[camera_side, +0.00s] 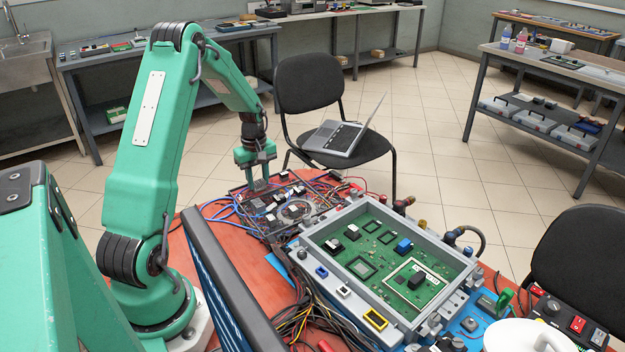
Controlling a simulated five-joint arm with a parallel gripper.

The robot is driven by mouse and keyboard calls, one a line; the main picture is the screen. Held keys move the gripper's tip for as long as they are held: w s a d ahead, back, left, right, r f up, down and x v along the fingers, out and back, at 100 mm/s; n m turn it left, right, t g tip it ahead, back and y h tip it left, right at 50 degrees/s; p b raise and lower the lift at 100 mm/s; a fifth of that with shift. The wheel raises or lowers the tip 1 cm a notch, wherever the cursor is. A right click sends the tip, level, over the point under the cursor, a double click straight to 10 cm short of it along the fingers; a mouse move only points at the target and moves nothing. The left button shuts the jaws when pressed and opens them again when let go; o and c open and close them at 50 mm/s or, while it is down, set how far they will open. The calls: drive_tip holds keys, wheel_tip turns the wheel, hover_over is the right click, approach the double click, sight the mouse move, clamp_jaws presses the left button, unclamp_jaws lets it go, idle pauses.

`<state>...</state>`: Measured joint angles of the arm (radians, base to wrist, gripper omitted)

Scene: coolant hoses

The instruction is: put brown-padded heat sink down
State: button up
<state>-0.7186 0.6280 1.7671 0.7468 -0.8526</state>
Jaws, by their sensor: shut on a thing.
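My gripper (257,183) points down over the dark circuit board (297,211) at the back left of the red table. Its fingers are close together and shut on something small. The held thing is mostly hidden between the fingers and too small to make out, so I cannot see a brown pad on it. The fingertips are at the board's back left edge. I cannot tell whether the held thing touches the board.
A grey open case (340,290) with a green circuit board stands right of the dark board. Loose blue and red wires (225,208) lie around the dark board. A tall dark panel (230,285) stands in front. A chair with a laptop (342,137) is behind.

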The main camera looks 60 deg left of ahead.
sight(258, 181)
drive_tip(key=shift+f, duration=0.15)
drive_tip(key=o, duration=0.9)
drive_tip(key=shift+o, duration=0.2)
wheel_tip(258, 181, up, 12)
drive_tip(key=shift+r, duration=0.2)
idle(0.4)
